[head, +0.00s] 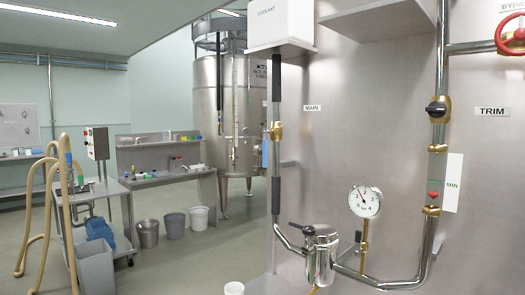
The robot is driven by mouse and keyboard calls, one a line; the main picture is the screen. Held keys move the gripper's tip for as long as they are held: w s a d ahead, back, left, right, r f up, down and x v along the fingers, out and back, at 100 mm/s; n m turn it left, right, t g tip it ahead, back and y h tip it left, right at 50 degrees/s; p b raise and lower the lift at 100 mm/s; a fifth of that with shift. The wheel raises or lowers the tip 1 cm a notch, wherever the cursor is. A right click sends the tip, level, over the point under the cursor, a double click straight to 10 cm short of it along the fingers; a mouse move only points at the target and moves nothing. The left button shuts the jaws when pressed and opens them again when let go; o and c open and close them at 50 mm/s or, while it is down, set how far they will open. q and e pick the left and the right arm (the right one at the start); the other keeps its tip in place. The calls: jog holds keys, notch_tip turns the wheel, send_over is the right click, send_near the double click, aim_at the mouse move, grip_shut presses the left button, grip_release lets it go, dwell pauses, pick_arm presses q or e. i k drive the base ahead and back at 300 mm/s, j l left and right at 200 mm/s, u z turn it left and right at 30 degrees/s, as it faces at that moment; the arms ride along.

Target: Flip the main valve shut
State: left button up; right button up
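A steel panel carries a label reading MAIN (313,108). Just left of it, a brass valve body (277,131) sits on a vertical steel pipe (276,155) with black sleeves above and below. The valve is small here, and I cannot tell which way its handle points or whether it is open or shut. Neither of my grippers is in view.
A black-knobbed valve (437,108) stands beside a TRIM label (492,111). A red BYPASS handwheel (511,36) is top right. Below are a gauge (365,201) and a steel pot with black lever (320,255). A white COOLANT box (281,22) overhangs the main pipe. Open floor (190,250) lies left.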

aim_at(265, 131)
jog(key=i+j+u, duration=0.3)
jog(key=i, duration=0.45)
jog(key=i+j+u, duration=0.2)
jog(key=i, duration=0.2)
